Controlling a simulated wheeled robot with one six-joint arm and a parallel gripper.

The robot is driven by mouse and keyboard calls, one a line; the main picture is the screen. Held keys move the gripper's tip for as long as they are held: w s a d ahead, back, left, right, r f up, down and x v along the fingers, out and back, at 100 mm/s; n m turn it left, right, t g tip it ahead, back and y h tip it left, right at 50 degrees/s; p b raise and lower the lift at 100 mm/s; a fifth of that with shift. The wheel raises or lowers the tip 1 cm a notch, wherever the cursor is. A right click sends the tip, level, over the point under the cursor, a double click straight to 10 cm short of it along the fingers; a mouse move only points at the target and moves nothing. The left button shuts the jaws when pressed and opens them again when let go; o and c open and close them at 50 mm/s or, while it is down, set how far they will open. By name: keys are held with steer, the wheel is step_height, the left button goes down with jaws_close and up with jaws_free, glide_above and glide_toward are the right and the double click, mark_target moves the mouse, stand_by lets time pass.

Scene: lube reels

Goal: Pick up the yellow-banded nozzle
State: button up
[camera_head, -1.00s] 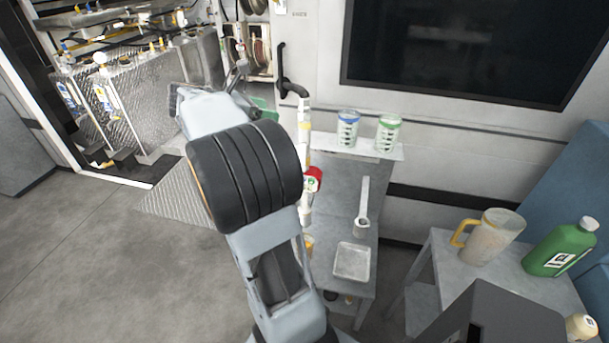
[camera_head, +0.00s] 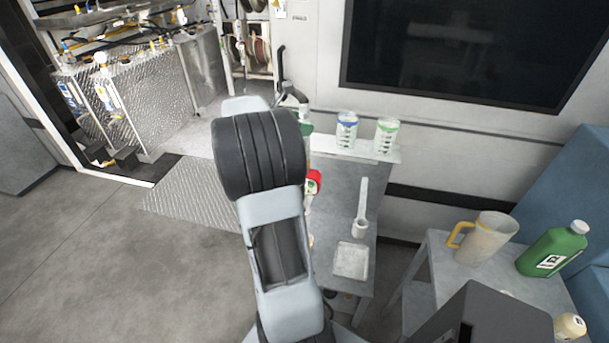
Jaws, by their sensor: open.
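My gripper (camera_head: 297,97) shows only in part beyond the elbow, a small grey and dark shape near the black pipe at the wall and above the far left end of the grey table. Its fingers are too small and covered to make out well, and nothing is seen held in it. I cannot pick out the yellow-banded nozzle for sure. A small yellowish patch (camera_head: 311,241) shows at the right edge of my arm, over the table's left side. A red-banded fitting (camera_head: 314,182) and a green one (camera_head: 306,128) show farther back, partly hidden by my arm.
The grey table (camera_head: 338,190) holds a long-handled scoop (camera_head: 361,212) and a square tray (camera_head: 351,260). Two measuring cups, blue-rimmed (camera_head: 346,130) and green-rimmed (camera_head: 386,135), stand on a wall shelf. A side table holds a jug (camera_head: 484,238) and green bottle (camera_head: 557,250). Floor at left is clear.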

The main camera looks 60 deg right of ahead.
steer(key=shift+d, duration=0.15)
steer(key=shift+c, duration=0.5)
jaws_close()
